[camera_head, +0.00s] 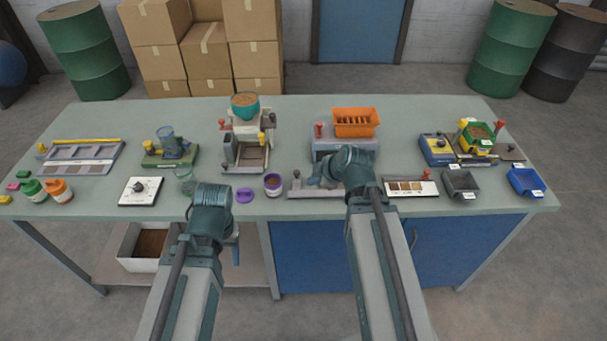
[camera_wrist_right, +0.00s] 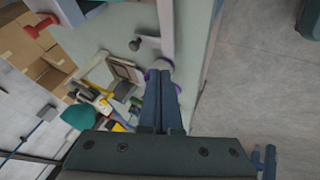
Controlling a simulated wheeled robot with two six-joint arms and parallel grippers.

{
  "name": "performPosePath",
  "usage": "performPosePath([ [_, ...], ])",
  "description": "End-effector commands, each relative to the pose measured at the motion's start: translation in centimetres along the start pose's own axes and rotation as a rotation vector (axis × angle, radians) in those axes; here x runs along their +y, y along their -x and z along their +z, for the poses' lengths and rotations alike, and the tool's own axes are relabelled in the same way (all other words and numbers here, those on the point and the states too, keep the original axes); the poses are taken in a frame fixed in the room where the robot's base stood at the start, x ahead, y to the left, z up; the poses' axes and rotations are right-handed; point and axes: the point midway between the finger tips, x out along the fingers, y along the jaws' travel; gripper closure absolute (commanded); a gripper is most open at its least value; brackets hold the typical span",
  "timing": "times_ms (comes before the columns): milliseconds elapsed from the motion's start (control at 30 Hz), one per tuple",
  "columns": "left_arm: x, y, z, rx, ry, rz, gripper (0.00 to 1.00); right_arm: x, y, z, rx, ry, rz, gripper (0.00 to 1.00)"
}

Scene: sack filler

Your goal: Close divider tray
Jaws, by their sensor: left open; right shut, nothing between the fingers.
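A grey tray with several compartments (camera_head: 75,167) lies at the left end of the table, with a yellow bar (camera_head: 85,142) along its back edge. It looks like the divider tray, and I cannot tell whether it is open or closed. My left gripper (camera_head: 236,248) hangs low in front of the table's front edge, away from the tray; its fingers are small and partly hidden. My right gripper (camera_head: 314,180) is over the front middle of the table. In the right wrist view its fingers (camera_wrist_right: 160,100) are together and empty, pointing toward a purple-rimmed jar.
The purple jar (camera_head: 272,184) and a purple lid (camera_head: 244,196) stand near the front edge. A white dial box (camera_head: 141,191) and orange jar (camera_head: 59,190) are front left. An orange bin (camera_head: 355,122) stands behind my right gripper. Blue (camera_head: 526,182) and dark (camera_head: 461,184) bins are right.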

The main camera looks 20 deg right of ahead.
Motion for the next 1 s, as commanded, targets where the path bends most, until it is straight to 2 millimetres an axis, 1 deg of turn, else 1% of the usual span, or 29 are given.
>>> performPosePath([
  [167,0.1,-1.0,-0.1,0.000,0.000,0.000,0.41,-0.1,-1.2,0.1,0.000,0.000,-0.001,1.00],
  [267,0.2,-1.9,-0.1,0.000,0.000,0.000,0.41,-0.1,-2.3,0.1,0.000,0.001,-0.002,1.00],
  [367,0.3,-3.1,-0.2,0.000,0.000,0.000,0.41,-0.1,-3.7,0.2,-0.001,0.001,-0.002,1.00],
  [767,0.8,-8.5,-0.5,0.000,0.000,0.000,0.41,-0.2,-10.6,0.2,0.000,0.001,-0.003,1.00],
  [833,0.8,-8.0,-0.5,0.000,0.000,0.000,0.41,1.3,-10.8,0.0,-0.002,-0.001,-0.002,1.00],
  [900,0.8,-7.9,-0.5,0.000,0.000,0.000,0.41,2.4,-11.3,-0.1,-0.001,-0.001,-0.002,1.00],
  [1000,0.8,-7.9,-0.5,0.000,0.000,0.000,0.41,3.2,-11.7,-0.1,-0.001,-0.001,-0.002,1.00],
])
